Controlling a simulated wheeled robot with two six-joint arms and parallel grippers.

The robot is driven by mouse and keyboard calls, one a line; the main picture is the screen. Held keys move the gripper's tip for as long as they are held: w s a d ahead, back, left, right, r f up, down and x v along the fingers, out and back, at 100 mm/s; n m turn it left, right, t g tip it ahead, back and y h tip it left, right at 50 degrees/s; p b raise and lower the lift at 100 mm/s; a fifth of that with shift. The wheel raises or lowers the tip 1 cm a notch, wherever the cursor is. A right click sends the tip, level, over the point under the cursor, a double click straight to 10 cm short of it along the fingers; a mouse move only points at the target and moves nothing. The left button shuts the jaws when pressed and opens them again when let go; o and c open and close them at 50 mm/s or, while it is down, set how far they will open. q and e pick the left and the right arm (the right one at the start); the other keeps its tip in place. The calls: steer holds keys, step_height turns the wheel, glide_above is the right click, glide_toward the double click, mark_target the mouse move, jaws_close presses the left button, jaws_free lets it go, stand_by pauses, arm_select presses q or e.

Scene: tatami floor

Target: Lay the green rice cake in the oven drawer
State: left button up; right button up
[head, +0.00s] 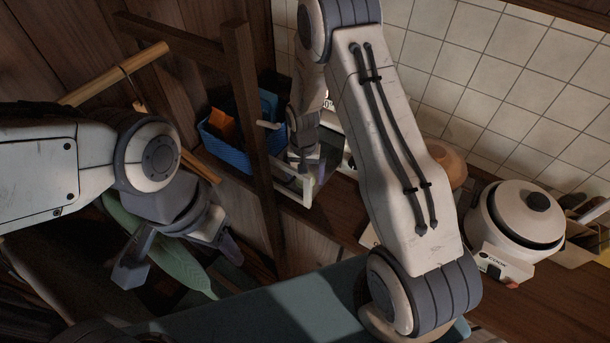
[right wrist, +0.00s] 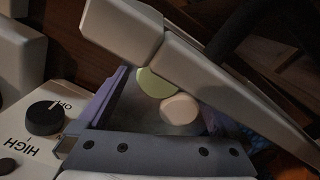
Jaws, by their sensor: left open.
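The green rice cake (right wrist: 154,83) is a pale green round piece in the right wrist view, partly hidden by a pale bar. The oven drawer (head: 293,187) shows pulled out in the head view, partly hidden by my right arm. My left gripper (head: 182,258) is open and empty, well left of the drawer.
A pale pink round piece (right wrist: 180,109) lies beside the green one. A control panel with a dark knob (right wrist: 44,118) is close by. A blue basket (head: 228,150) stands behind a wooden post (head: 252,140). A white rice cooker (head: 520,215) stands on the counter at right.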

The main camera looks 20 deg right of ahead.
steer(key=shift+r, duration=0.3)
steer(key=shift+w+r, duration=0.1)
steer(key=shift+r, duration=0.3)
step_height(320, 180, up, 11)
steer(key=b, duration=0.2)
steer(key=shift+b, duration=0.3)
steer(key=shift+a, duration=0.1)
